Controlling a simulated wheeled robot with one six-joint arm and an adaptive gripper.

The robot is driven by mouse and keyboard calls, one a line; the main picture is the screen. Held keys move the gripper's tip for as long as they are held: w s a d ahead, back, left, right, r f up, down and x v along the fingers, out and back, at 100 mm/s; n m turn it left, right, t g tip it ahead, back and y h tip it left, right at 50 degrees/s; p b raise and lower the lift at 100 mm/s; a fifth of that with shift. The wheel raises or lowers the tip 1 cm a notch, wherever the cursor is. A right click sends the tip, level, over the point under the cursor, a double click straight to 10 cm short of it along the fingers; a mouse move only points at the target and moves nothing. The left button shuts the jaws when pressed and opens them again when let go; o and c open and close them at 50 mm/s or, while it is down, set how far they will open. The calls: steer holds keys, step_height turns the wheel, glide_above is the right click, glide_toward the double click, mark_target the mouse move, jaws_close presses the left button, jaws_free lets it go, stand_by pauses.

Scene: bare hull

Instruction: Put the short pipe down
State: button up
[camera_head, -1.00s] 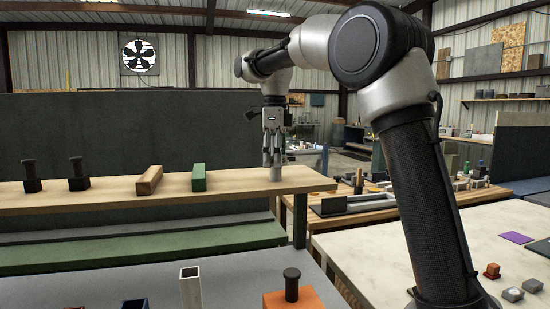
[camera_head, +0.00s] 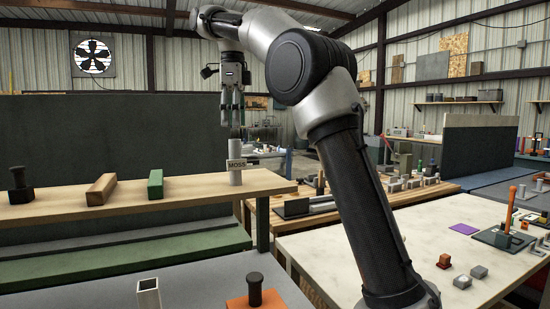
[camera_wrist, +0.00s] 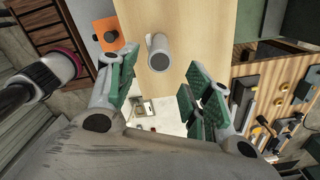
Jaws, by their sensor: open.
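The short pipe (camera_head: 235,152) is a pale grey cylinder standing upright near the right end of the wooden shelf (camera_head: 211,184). A small tag reading MOSS (camera_head: 237,163) shows on its front. My gripper (camera_head: 231,121) is above the pipe, pointing down and apart from it, with a gap between fingertips and pipe top. In the wrist view the pipe (camera_wrist: 160,53) is seen from above on the wood, beyond the open green-padded fingers of my gripper (camera_wrist: 160,84). Nothing is between the fingers.
A green bar (camera_head: 155,184), a brown bar (camera_head: 101,189) and a dark knobbed block (camera_head: 20,186) lie left of the pipe on the shelf. A dark panel (camera_head: 100,120) stands behind. A pale table (camera_head: 400,240) with small blocks is at right.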

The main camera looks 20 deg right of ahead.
steer(key=s+d+f+n+t, duration=0.1)
steer(key=s+d+f+n, duration=0.2)
steer(key=s+d+n, duration=0.4)
steer(key=s+d+f+n+t, duration=0.1)
steer(key=s+d+f+n, duration=0.3)
steer(key=s, duration=0.5)
steer(key=s+d+f+n+t, duration=0.1)
steer(key=s+d+f+n, duration=0.1)
steer(key=s+f+n, duration=0.4)
steer(key=s+d+f+n+t, duration=0.1)
steer(key=s+d+f+n, duration=0.1)
steer(key=s+f+n, duration=0.4)
steer(key=s+f, duration=0.4)
steer(key=f, duration=0.1)
steer(key=shift+s, duration=0.25)
